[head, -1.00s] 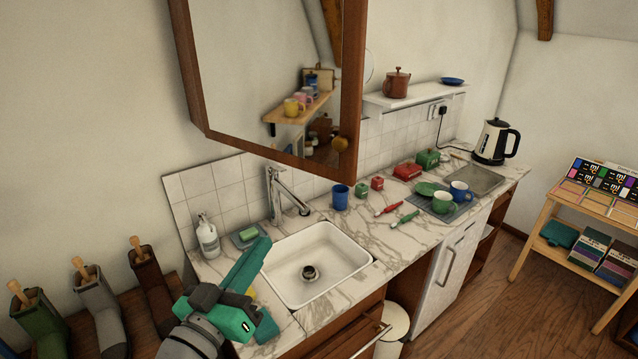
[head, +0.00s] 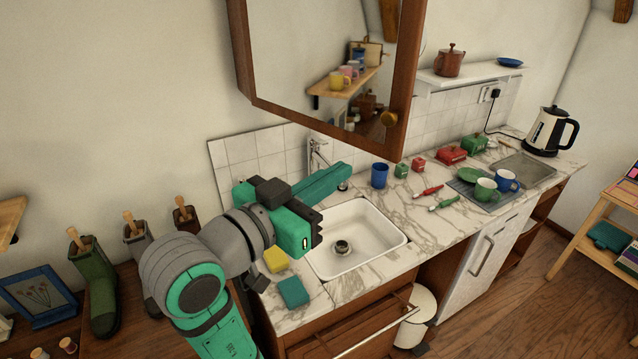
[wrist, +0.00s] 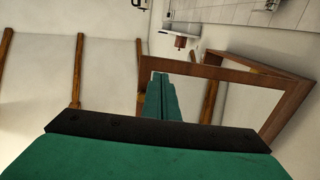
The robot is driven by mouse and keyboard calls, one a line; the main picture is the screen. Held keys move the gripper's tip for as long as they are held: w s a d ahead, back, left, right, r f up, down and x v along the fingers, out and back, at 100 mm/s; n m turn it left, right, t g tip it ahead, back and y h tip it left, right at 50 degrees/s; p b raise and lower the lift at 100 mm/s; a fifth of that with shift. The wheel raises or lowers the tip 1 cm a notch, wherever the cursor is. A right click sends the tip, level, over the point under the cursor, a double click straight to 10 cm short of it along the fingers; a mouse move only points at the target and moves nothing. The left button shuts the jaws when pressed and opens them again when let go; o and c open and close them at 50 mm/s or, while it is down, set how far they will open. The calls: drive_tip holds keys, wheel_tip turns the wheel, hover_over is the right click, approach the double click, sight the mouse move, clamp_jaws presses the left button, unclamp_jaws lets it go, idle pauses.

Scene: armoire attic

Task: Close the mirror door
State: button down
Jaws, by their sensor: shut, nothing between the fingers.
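In the wrist view, the wooden frame (wrist: 222,75) meets another wooden edge at an angle on the right. My gripper (head: 341,175) is shut and empty, its long green fingers pointing right, below the mirror in the head view. In the wrist view, its fingertips (wrist: 160,77) overlap the frame; I cannot tell whether they touch it.
A white sink (head: 355,240) and its tap lie below the mirror, the tap partly behind my fingers. A blue cup (head: 379,175), red and green items and other cups stand on the marble counter. Boots (head: 95,285) stand at left. A shelf (head: 470,76) is to the right.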

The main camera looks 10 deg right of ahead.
sight(375, 149)
drive_tip(key=x, duration=0.8)
drive_tip(key=shift+d, duration=0.1)
